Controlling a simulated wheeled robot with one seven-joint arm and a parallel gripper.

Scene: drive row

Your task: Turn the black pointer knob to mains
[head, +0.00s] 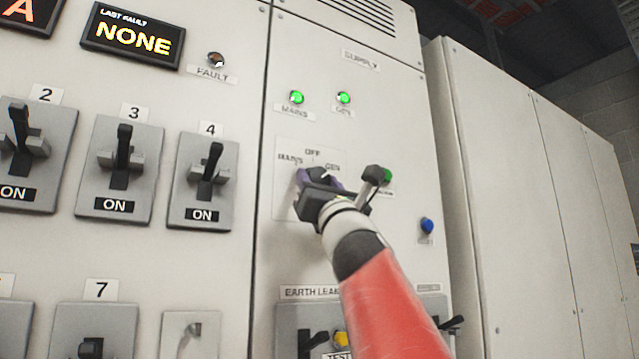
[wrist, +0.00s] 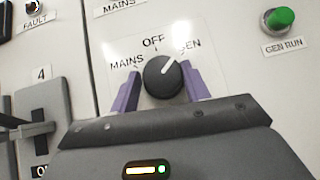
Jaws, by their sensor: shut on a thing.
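The black pointer knob (wrist: 163,77) sits on a white plate marked MAINS, OFF and GEN, on the grey supply panel. In the wrist view its white line points up and right, toward GEN. My gripper (wrist: 160,88) has its two purple fingers on either side of the knob and is shut on it. In the head view the gripper (head: 322,182) covers much of the knob (head: 318,173), and only its upper part shows.
A green GEN RUN lamp (wrist: 279,18) is right of the knob. A blue button (head: 427,226) is lower right. Breaker switches (head: 208,175) marked ON stand at left. Earth leakage switches (head: 340,338) lie below my arm. Green MAINS (head: 296,97) and GEN (head: 344,98) lamps are lit above.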

